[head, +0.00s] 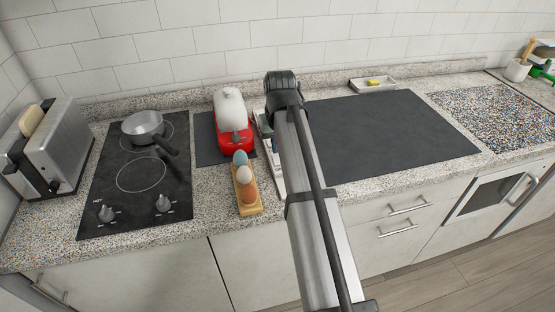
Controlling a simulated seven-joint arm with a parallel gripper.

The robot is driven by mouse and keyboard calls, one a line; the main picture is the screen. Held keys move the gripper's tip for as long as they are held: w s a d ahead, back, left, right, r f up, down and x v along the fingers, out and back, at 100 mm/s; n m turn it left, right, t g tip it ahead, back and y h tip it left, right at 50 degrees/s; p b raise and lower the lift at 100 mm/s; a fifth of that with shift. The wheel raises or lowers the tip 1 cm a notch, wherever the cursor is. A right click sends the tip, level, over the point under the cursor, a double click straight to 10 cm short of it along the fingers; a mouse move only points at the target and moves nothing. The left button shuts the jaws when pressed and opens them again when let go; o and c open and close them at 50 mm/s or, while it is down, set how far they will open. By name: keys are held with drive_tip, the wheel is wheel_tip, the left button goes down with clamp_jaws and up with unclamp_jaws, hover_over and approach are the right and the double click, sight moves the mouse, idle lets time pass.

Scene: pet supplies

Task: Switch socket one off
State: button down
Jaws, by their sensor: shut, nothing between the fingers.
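My arm (310,215) reaches up from the bottom right over the counter, ending in a dark joint (283,88). The gripper's fingers do not show; they are hidden behind or below the arm. A narrow whitish object (277,178) lies on the counter just left of the arm and is mostly covered by it. It may be a socket strip, but I cannot make out separate sockets, switches or their positions. Whether the gripper touches it cannot be seen.
Left of the arm stand a red-and-white appliance (232,120) and a wooden egg holder (247,205). Farther left are a hob (110,205) with a saucepan (143,127) and a toaster (57,150). A dark panel (390,130) to the right is clear. A soap dish (372,86) sits behind it.

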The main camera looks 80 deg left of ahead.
sight(277, 157)
drive_tip(key=shift+f, duration=1.05)
idle(1.1)
drive_tip(key=shift+r, duration=0.1)
drive_tip(key=shift+r, duration=3.4)
